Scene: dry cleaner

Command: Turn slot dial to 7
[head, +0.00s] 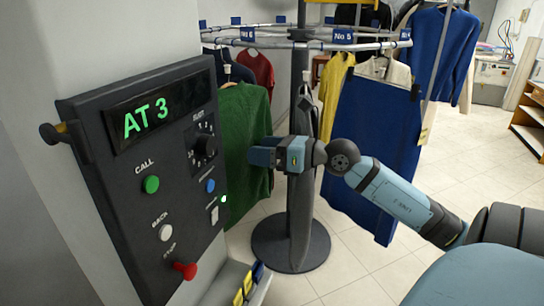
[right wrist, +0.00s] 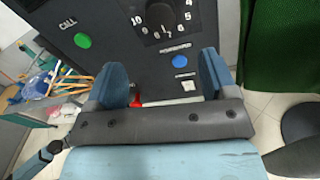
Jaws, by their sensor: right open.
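The slot dial (head: 205,146) is a black round knob with white numerals around it, at the upper right of the dark control panel (head: 190,235). In the right wrist view the dial (right wrist: 162,16) is at the top centre, partly cut off. Numbers from 4 to 10 show below it; I cannot tell where its pointer stands. The panel's display (head: 145,117) reads "AT 3" in green. My right gripper (head: 257,150) is open and empty, to the right of the dial and apart from it. Its two blue fingers (right wrist: 162,80) spread below the dial in the wrist view.
The panel also has a green CALL button (head: 151,184), a white BACK button (head: 165,233), a blue button (head: 210,186), a white switch (head: 214,215) and a red knob (head: 184,270). A green sweater (head: 243,185) hangs on the rail behind my right gripper.

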